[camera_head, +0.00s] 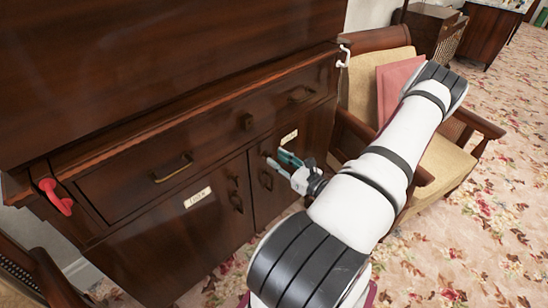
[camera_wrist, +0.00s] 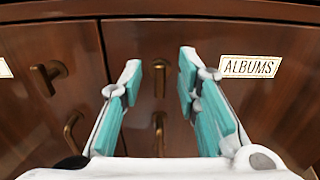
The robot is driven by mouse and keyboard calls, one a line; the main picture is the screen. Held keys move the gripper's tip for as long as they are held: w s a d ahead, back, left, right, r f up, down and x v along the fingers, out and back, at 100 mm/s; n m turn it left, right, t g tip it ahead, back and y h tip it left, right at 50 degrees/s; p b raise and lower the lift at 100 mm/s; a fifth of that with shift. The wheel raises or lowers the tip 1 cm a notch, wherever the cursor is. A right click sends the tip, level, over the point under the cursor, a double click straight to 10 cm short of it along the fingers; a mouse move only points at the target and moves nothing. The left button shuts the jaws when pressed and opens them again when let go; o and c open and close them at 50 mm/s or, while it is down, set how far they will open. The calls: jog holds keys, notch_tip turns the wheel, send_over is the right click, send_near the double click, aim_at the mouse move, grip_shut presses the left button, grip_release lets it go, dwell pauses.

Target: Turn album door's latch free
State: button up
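The album door (camera_wrist: 230,110) is dark wood with a white "ALBUMS" label (camera_wrist: 249,66). Its small dark bronze latch (camera_wrist: 160,76) shows between my fingers in the wrist view and looks upright. Below it is the door's curved bronze handle (camera_wrist: 158,132). My gripper (camera_wrist: 160,66) is open, its teal-padded fingers on either side of the latch with a gap on each side. Whether the fingertips reach as deep as the latch I cannot tell. In the head view my gripper (camera_head: 282,160) is at the upper left of this door and largely covers the latch.
The left door (camera_head: 165,245) has its own label (camera_head: 197,197), latch (camera_wrist: 48,76) and handle (camera_wrist: 71,130). A drawer (camera_head: 215,147) with pulls is above. A red hook (camera_head: 55,196) and a white hook (camera_head: 343,56) stick out at the cabinet's ends. An armchair (camera_head: 455,168) stands to the right.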

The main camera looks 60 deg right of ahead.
jog(key=shift+x, duration=1.2)
grip_shut()
